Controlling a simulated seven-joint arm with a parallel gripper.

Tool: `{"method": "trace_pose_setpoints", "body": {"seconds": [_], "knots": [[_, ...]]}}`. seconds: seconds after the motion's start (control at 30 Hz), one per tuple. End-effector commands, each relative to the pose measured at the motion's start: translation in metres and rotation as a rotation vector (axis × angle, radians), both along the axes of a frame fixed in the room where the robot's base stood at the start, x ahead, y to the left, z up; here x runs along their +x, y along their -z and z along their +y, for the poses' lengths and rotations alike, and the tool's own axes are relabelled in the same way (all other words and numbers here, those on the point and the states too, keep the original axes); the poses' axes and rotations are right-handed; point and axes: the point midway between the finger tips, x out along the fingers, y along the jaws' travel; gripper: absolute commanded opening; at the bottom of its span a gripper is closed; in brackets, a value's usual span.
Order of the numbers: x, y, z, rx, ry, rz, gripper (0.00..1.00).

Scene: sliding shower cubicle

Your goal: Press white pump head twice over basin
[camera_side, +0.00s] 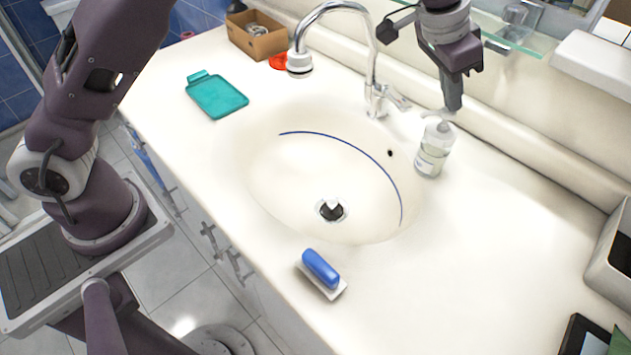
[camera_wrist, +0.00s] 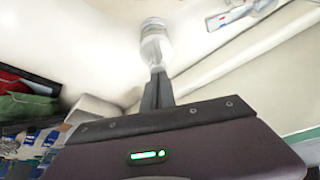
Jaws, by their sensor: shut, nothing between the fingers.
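A clear soap bottle (camera_side: 433,155) with a pale label and a white pump head (camera_side: 438,116) stands upright on the counter at the right rim of the basin (camera_side: 290,185). My gripper (camera_side: 453,106) is shut and empty, pointing down just above and to the right of the pump head. Whether the fingertips touch the pump head I cannot tell. In the wrist view my shut fingers (camera_wrist: 158,92) point at the bottle (camera_wrist: 155,42), covering part of it; the pump head is mostly hidden there.
A chrome faucet (camera_side: 371,65) arches over the basin, left of my gripper.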

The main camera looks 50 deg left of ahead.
Motion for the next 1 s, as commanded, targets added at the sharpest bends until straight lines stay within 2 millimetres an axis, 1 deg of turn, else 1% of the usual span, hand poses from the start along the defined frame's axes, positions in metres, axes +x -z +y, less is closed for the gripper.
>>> {"method": "trace_pose_setpoints", "body": {"seconds": [0.33, 0.57, 0.67, 1.0], "knots": [[0.0, 0.013, 0.0, 0.001, 0.0, 0.002, 0.0], [0.0, 0.012, 0.0, 0.001, 0.0, 0.002, 0.0], [0.0, 0.009, 0.0, 0.0, 0.001, 0.0, 0.0], [0.0, -0.013, 0.0, 0.0, 0.0, 0.001, 0.0]]}}
